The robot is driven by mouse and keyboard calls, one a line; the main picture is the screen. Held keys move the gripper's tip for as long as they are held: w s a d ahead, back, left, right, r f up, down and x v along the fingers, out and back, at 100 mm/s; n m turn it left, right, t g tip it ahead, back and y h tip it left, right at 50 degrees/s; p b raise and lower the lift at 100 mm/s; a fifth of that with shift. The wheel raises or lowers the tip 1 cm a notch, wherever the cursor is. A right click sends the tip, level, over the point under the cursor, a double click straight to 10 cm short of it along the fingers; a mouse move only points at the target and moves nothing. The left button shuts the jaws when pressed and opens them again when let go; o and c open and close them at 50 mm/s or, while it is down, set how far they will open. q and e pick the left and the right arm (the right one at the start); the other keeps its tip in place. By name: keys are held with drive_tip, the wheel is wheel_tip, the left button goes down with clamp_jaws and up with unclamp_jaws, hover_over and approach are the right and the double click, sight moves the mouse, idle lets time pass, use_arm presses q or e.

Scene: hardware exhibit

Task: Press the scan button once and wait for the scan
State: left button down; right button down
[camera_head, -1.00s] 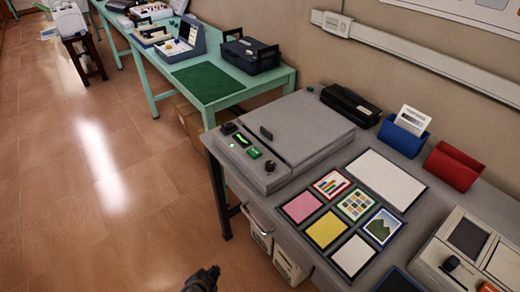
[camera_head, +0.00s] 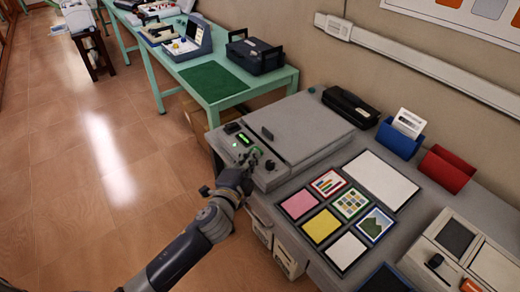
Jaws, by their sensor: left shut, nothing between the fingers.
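I cannot tell whether the tips touch or press the button. My right gripper is out of view.
Several coloured cards, among them a pink card (camera_head: 299,204) and a yellow card (camera_head: 322,226), lie right of the scanner. A blue holder (camera_head: 400,140) and a red holder (camera_head: 446,170) stand behind. A green table (camera_head: 213,82) stands further back.

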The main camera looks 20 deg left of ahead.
use_arm(q)
drive_tip(key=w+d+r+m+g+h, duration=0.1)
drive_tip(key=d+r+m+g+h, duration=0.1)
drive_tip(key=d+r+m+h, duration=0.85)
drive_tip(key=w+d+r+m+g+h, duration=0.1)
drive_tip(key=d+r+m+g+h, duration=0.3)
drive_tip(key=m, duration=1.1)
drive_tip(key=w+a+f+m+g+y, duration=0.1)
drive_tip(key=w+a+f+m+y, duration=0.1)
drive_tip(key=a, duration=0.3)
drive_tip(key=w+a+f+m+g+y, duration=0.1)
drive_tip(key=w+a+f+m+y, duration=0.1)
drive_tip(key=a+m+y, duration=0.3)
drive_tip(key=w+a+f+m+y+p, duration=0.1)
drive_tip(key=w+a+f+m+y, duration=0.2)
drive_tip(key=a+m, duration=0.1)
drive_tip(key=shift+a+f+g, duration=0.3)
drive_tip(key=shift+a+g, duration=0.1)
drive_tip(key=shift+f, duration=0.1)
